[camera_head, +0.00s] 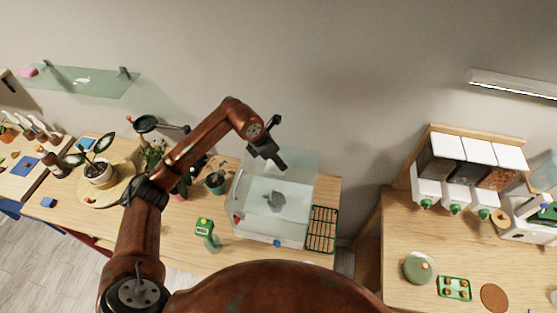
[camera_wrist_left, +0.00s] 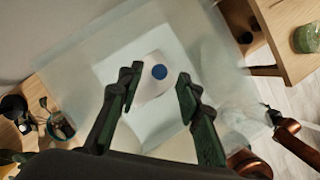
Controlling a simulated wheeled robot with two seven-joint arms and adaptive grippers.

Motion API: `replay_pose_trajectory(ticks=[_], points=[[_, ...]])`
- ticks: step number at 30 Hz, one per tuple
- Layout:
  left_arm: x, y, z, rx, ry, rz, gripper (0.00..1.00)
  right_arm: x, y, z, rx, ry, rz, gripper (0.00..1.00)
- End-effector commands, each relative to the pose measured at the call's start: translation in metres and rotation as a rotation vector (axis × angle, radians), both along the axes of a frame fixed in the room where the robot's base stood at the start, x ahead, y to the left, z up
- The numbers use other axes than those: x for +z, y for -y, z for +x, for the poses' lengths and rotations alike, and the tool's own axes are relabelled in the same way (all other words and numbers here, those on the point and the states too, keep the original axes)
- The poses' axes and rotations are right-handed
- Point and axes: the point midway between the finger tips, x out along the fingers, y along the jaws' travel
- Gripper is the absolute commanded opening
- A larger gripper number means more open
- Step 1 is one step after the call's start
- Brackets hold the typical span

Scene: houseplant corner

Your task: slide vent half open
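A clear, box-shaped case (camera_head: 300,222) stands on the wooden table in the head view, with a grey-green shape (camera_head: 274,201) showing through it. A small blue piece (camera_head: 277,242) is at its front lower edge. My left gripper (camera_head: 281,162) hangs over the back of the case. In the left wrist view its two dark green fingers (camera_wrist_left: 158,88) are spread with nothing between them. Beyond the fingers is a round blue spot (camera_wrist_left: 159,72) on a pale patch of the case (camera_wrist_left: 80,75). I cannot tell which part is the vent, or how far it is open.
A second table (camera_head: 390,240) with dispensers is at the right, beyond a gap.

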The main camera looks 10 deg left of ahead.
Motion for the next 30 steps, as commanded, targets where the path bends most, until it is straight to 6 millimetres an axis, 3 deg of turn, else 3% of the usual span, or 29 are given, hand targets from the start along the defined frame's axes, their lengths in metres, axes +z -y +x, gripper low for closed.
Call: replay_pose_trajectory(ticks=[6,14,27,30], points=[[-0.014,0.003,0.004,0.003,-0.001,-0.001,0.33,0.005,0.000,0.000,0.000,0.000,0.000,0.73],[-0.016,0.002,0.004,0.004,0.000,0.000,0.33,0.005,0.000,-0.001,0.000,-0.001,0.000,0.73],[-0.016,0.002,0.004,0.004,0.000,0.000,0.03,0.005,0.000,-0.001,0.000,-0.001,0.000,0.73],[-0.016,0.002,0.004,0.004,0.000,0.000,0.00,0.005,0.000,-0.001,0.000,-0.002,0.000,0.73]])
